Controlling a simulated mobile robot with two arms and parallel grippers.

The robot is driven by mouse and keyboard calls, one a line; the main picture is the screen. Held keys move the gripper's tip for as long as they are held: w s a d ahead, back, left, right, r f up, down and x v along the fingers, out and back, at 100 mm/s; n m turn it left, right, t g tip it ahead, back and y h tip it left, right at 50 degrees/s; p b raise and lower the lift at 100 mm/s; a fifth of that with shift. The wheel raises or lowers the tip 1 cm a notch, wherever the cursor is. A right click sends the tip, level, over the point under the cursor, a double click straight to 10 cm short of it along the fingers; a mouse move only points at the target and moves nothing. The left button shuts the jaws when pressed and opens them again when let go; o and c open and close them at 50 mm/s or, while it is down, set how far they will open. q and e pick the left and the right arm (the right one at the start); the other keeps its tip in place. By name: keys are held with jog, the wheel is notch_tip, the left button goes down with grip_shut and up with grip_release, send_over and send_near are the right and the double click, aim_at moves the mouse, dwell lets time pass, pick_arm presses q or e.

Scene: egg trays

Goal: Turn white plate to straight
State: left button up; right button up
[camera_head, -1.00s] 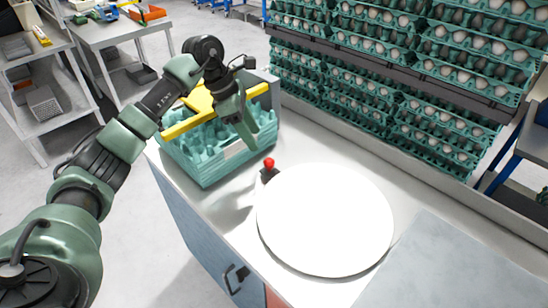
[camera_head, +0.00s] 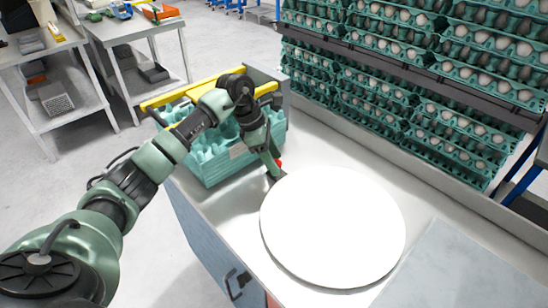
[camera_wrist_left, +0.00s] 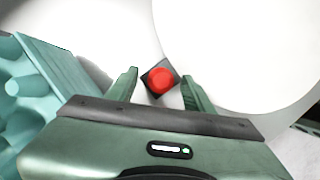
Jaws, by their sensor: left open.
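The round white plate (camera_head: 333,228) lies on the light counter in the head view. It also fills the upper right of the left wrist view (camera_wrist_left: 240,50). A red button on a dark square base (camera_wrist_left: 160,79) sits beside the plate's edge. My left gripper (camera_head: 275,173) is at the plate's far left edge, over the button. In the left wrist view my left gripper (camera_wrist_left: 158,88) is open, with the button showing between its two fingers. In the head view the button is mostly hidden behind the gripper. My right gripper is not in view.
A teal egg tray stack (camera_head: 215,165) stands left of the gripper, with a yellow frame (camera_head: 165,97) above it. Shelves of filled egg trays (camera_head: 400,100) stand behind the counter. A grey slab (camera_head: 450,270) lies right of the plate.

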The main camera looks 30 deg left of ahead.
pick_arm(q)
grip_shut()
dwell(1.5)
